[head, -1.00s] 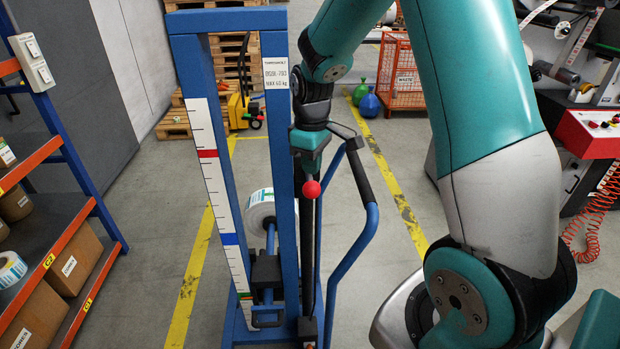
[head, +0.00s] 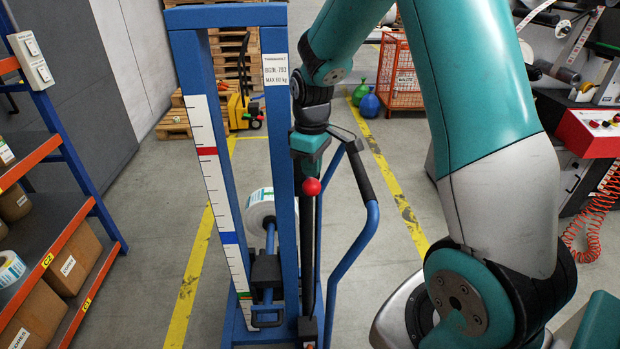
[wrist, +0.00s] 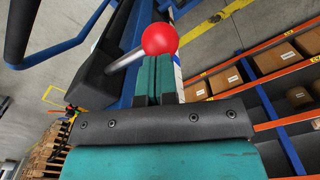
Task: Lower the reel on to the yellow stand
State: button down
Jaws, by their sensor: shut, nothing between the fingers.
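The white reel (head: 260,207) hangs behind the blue lifter frame (head: 188,80), partly hidden by its right post. A black carriage (head: 267,270) shows lower inside the frame. A lever with a red ball knob (head: 311,187) stands at the lifter's front. The knob shows large in the wrist view (wrist: 159,39). My gripper (wrist: 157,62) is shut and empty, with its teal fingers right at the knob; I cannot tell whether they touch it. In the head view my gripper (head: 310,166) is just above the knob. I cannot make out the yellow stand.
Shelves with cartons (head: 77,257) stand at the left. A blue curved handle (head: 352,255) sticks out right of the mast. Pallets, a yellow truck (head: 238,112) and an orange cage (head: 402,80) are behind. A red-topped machine (head: 590,133) stands right.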

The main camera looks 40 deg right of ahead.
aim_at(312, 190)
jog(key=shift+f+b, duration=2.3)
jog(key=shift+f, duration=1.2)
jog(key=shift+r, duration=0.1)
dwell(0.3)
notch_tip(312, 190, up, 9)
jog(key=p, duration=0.8)
jog(key=shift+r, duration=0.15)
